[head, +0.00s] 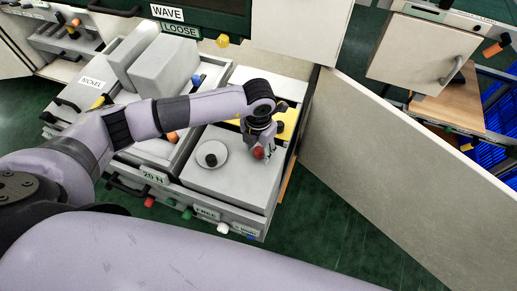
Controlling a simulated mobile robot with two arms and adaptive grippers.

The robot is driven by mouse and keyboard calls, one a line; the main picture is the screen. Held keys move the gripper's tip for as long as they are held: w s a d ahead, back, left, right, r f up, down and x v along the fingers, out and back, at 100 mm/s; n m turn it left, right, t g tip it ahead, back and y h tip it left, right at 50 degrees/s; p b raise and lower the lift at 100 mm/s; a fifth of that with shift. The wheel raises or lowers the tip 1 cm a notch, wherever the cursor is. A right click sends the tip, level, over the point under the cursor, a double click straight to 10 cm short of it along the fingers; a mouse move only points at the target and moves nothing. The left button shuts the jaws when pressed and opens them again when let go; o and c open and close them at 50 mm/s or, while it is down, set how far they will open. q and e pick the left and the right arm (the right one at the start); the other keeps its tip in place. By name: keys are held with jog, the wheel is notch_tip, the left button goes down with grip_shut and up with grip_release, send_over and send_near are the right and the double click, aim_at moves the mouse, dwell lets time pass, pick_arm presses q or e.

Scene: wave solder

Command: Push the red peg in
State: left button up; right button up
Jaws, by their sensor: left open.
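A small red peg (149,201) sticks out of the front edge of the grey unit, below the "20 N" label. A rounder red piece (258,153) shows at my left gripper (262,149), which points down over the right part of the unit's top. The left gripper is open; I cannot tell whether its fingers touch this red piece. The gripper is well to the right of and above the front red peg. My right gripper is not in view.
A green peg (187,213), a white peg (222,228) and a blue peg (250,236) stick out along the same front edge. A round dish with a black knob (211,160) sits left of the gripper. A large pale panel (390,165) stands open at right. Green floor lies in front.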

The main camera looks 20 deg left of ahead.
pick_arm(q)
jog(key=shift+f, duration=0.5)
grip_shut()
dwell(0.3)
